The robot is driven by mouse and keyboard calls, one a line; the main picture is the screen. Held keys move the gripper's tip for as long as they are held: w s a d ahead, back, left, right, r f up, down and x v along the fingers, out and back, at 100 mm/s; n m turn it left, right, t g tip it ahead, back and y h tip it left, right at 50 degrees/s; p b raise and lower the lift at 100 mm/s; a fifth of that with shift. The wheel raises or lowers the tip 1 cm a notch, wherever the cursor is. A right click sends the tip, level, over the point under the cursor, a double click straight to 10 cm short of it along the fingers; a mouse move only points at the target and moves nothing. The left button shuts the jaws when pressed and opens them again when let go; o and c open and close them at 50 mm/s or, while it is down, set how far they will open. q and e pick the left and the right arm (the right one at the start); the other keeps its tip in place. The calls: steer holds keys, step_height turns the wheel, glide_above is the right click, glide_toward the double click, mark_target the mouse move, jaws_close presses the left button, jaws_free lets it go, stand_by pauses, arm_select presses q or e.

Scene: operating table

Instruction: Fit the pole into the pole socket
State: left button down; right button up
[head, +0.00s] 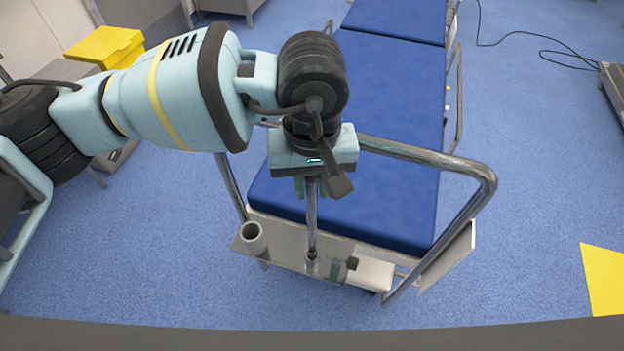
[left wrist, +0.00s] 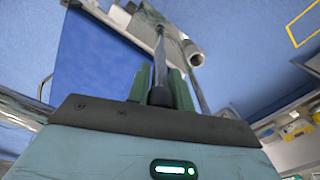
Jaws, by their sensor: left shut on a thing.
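My left gripper (head: 313,187) is shut on the pole (head: 311,220), a thin shiny metal rod held about upright. In the left wrist view the gripper's green fingers (left wrist: 160,92) stand on both sides of the pole (left wrist: 160,62). The pole's lower end appears over the metal end plate of the bed, near a small collar (head: 312,264). I cannot tell whether it is inside anything there. A hollow grey open-topped tube (head: 252,238), which looks like a socket, stands on the plate to the left, apart from the pole; it also shows in the left wrist view (left wrist: 193,54). My right gripper is not in view.
The operating table has a blue mattress (head: 385,150) and a bent metal rail (head: 430,157) at its near end. A dark knob (head: 351,262) sits right of the pole's lower end. A yellow box (head: 105,46) is at the back left. Open blue floor lies on both sides.

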arm_select(q)
steer(key=c, duration=1.7)
jaws_free()
steer(key=shift+f, duration=0.15)
steer(key=o, duration=0.5)
steer(key=shift+c, duration=0.2)
